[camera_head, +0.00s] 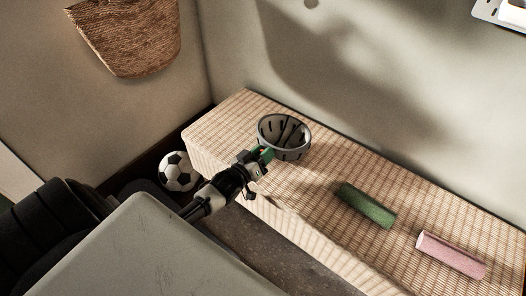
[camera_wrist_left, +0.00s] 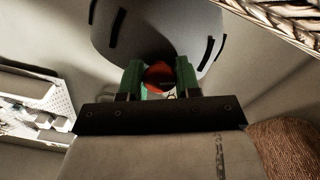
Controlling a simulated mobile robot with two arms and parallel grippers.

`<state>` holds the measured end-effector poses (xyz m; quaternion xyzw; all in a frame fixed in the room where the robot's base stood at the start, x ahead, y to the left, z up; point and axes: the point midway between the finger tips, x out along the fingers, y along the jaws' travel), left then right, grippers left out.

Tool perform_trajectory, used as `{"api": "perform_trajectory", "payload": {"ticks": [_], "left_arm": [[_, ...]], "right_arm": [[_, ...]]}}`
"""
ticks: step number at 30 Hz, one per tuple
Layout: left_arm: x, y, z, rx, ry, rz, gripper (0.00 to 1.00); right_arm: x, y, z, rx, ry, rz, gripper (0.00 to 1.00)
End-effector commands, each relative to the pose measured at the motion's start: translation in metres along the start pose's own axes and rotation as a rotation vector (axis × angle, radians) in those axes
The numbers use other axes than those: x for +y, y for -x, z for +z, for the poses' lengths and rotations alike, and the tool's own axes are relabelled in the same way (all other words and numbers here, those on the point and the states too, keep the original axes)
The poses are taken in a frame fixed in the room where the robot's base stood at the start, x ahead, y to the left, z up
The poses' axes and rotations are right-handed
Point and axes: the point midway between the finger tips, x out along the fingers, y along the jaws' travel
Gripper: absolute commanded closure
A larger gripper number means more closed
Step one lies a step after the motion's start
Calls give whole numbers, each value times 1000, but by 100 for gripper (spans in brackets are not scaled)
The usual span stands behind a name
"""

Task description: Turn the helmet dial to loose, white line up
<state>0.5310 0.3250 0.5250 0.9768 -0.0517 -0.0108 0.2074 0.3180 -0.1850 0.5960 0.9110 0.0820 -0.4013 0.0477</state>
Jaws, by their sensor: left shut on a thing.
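The grey helmet (camera_head: 284,139) with dark slots sits upside down on the woven bench, its open side up. My left gripper (camera_head: 265,154) reaches it from the left at its near side. In the left wrist view the green fingers (camera_wrist_left: 159,78) are shut on a red-orange dial (camera_wrist_left: 158,76) at the edge of the helmet shell (camera_wrist_left: 165,30). The fingers hide the dial's sides, and I cannot make out the white line or where it points. My right gripper is not in view.
The woven bench (camera_head: 330,165) runs along the wall. A green roll (camera_head: 367,205) and a pink roll (camera_head: 450,254) lie on it to the right. A football (camera_head: 178,171) rests on the floor at left. A woven basket (camera_head: 130,35) hangs on the left wall.

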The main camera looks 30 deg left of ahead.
Motion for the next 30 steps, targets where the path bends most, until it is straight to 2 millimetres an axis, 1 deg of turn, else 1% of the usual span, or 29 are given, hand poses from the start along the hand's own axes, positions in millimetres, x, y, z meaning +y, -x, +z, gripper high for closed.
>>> {"api": "perform_trajectory", "payload": {"ticks": [9, 12, 18, 30], "left_arm": [[2, 0, -2, -2, -278, -1, 91], [2, 0, -1, -1, -374, -1, 91], [2, 0, 0, -2, -565, 0, 91], [3, 0, 1, 0, -945, -1, 91]], "right_arm": [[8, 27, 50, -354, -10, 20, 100], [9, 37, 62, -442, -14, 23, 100], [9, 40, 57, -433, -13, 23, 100], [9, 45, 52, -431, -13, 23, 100]]}}
